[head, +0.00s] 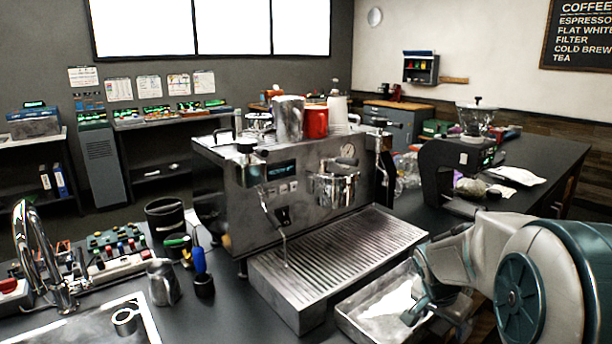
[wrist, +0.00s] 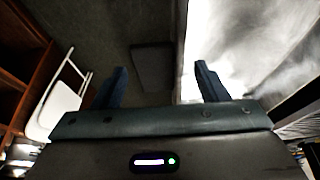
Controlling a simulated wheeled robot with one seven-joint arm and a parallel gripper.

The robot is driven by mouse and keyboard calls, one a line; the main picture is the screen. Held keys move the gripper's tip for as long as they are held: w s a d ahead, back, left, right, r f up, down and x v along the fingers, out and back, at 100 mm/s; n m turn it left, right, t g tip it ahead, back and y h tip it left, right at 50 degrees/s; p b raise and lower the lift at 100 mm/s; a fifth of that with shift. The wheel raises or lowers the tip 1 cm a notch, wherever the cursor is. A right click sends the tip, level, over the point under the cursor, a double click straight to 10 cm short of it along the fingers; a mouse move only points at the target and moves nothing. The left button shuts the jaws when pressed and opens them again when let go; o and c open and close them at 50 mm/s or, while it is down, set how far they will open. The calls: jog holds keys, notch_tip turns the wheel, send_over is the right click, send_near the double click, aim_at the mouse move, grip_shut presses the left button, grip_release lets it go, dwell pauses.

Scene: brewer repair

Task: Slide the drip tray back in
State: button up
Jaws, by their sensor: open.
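The drip tray (head: 375,312) is a shallow, shiny metal pan. In the head view it sticks out at the front right of the espresso machine (head: 285,195), beside and below the slatted grate (head: 345,255). My gripper (head: 422,302) is at the tray's right end and hides part of it. In the wrist view my gripper (wrist: 160,85) is open, with nothing seen held. One finger overlaps the bright tray (wrist: 235,45); the other is over the dark floor, with the tray's edge between them. Whether either finger touches the tray is unclear.
A grinder (head: 460,160) stands on the counter to the right. A metal pitcher (head: 162,282), a black cup with tools (head: 204,284) and a sink tap (head: 35,250) are at the left. A white stool-like frame (wrist: 60,105) is in the wrist view.

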jog(key=c, duration=1.4)
jog(key=shift+o, duration=0.2)
jog(key=shift+w+a+b, duration=0.5)
jog(key=shift+w+a, duration=0.2)
jog(key=shift+w, duration=0.2)
jog(key=shift+w+a+b, duration=0.45)
jog(key=shift+w+a, duration=0.25)
jog(key=shift+w, duration=0.15)
jog(key=shift+w+a+b, duration=0.3)
jog(key=shift+w+a, duration=0.3)
jog(key=shift+w, duration=0.2)
jog(key=shift+w+a, duration=0.75)
jog(key=shift+w, duration=0.25)
jog(key=shift+w+a+b, duration=0.2)
jog(key=shift+w+a, duration=0.5)
jog(key=shift+w, duration=0.2)
jog(key=shift+w+a+b, duration=0.15)
jog(key=shift+w+a, duration=0.55)
jog(key=shift+w, duration=0.15)
